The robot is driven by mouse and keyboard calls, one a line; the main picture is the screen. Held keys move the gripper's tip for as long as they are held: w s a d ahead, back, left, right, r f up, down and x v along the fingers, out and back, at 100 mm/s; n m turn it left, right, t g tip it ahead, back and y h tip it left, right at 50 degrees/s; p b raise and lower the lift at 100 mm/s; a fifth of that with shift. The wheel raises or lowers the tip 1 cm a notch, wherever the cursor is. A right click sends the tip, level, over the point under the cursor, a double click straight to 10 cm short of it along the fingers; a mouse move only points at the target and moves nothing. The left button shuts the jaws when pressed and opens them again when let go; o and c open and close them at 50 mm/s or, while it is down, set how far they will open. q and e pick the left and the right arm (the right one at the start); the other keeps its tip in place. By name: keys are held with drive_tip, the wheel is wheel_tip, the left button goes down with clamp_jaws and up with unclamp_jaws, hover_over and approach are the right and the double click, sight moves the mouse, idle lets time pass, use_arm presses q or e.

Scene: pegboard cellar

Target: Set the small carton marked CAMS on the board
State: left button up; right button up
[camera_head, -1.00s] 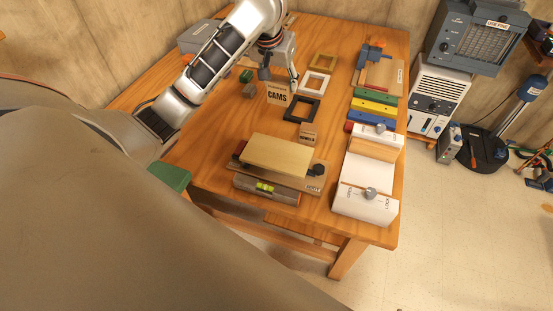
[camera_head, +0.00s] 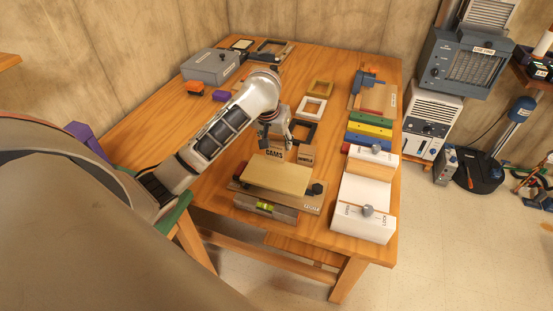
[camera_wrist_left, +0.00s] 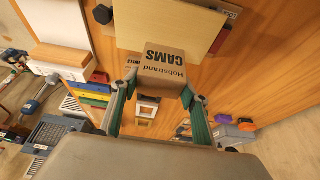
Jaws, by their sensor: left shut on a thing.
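The small brown carton marked CAMS (camera_head: 273,154) is between the fingers of my left gripper (camera_head: 274,143), which is shut on it. The left wrist view shows the carton (camera_wrist_left: 164,66) between both green-sided fingers (camera_wrist_left: 158,92), its lettering upside down there. The pale wooden board (camera_head: 276,177) lies on a darker base with black knobs. The carton is at the board's far edge in the head view, and the board (camera_wrist_left: 185,22) also shows behind it in the wrist view. I cannot tell whether carton and board touch. My right gripper is not in view.
Another small carton (camera_head: 305,155) stands close to the right of the held one. A level (camera_head: 266,207) lies in front of the board. A white sloped unit (camera_head: 363,205) stands to the right. Frames (camera_head: 312,107) and coloured bars (camera_head: 370,130) lie farther back.

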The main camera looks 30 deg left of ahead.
sight(277, 159)
use_arm(q)
drive_tip(key=shift+f, duration=3.85)
drive_tip(key=shift+f, duration=0.1)
drive_tip(key=o, duration=1.2)
drive_tip(key=shift+c, duration=0.2)
drive_tip(key=v, duration=1.2)
